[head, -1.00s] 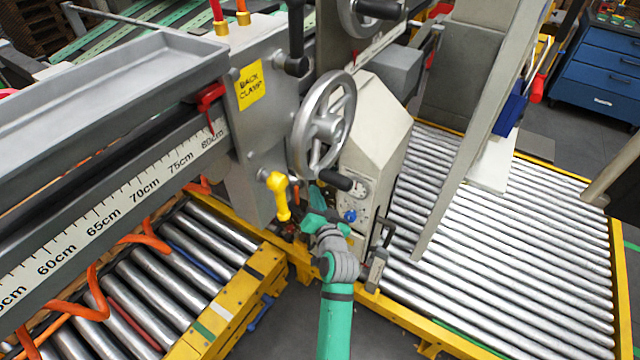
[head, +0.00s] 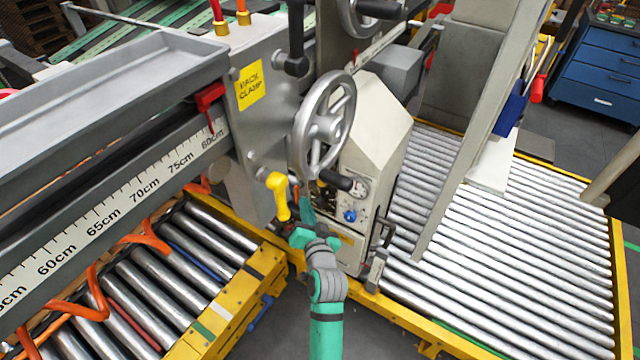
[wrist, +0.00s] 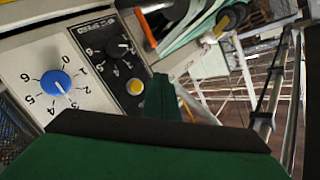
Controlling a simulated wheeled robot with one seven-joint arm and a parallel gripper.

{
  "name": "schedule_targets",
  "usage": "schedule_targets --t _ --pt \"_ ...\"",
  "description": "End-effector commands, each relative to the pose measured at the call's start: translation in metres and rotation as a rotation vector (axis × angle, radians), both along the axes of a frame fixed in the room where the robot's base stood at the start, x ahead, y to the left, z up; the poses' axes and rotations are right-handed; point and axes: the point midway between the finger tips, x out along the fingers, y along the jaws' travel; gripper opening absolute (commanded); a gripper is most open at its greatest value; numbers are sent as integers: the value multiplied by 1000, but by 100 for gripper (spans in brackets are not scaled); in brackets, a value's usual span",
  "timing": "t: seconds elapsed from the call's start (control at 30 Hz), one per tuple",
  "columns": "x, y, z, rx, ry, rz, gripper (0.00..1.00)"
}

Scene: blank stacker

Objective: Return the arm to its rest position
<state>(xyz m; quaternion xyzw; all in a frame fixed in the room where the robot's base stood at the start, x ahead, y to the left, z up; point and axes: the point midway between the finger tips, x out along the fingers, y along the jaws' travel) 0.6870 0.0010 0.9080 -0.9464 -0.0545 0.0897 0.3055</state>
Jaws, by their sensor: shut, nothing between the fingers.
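My arm, green and grey, reaches up from the bottom of the head view. My gripper (head: 306,212) is just right of the yellow valve handle (head: 278,196) and below the handwheel (head: 323,124). It is shut and empty. I cannot tell whether it touches anything. In the wrist view, green and dark parts of my gripper fill the lower part. Beyond them is a control panel with a blue knob (wrist: 56,82) on a numbered dial, a black knob (wrist: 120,47) and a yellow button (wrist: 135,87).
The beige machine housing (head: 375,125) stands close behind my gripper. Roller conveyors lie at the left (head: 140,285) and right (head: 510,250), edged by yellow frames (head: 225,310). A long grey post (head: 480,130) slants at the right. Open floor shows at the bottom.

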Motion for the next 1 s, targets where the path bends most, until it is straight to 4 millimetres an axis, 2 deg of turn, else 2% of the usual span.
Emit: schedule_targets --t 0.5,0.63,0.77,1.0 --pt "-1 1 0 0 0 0 0" --pt "-10 1 -8 -8 3 -5 0" --pt "-38 0 -30 -36 14 -24 0" --pt "-118 -4 -74 -127 31 -68 0"
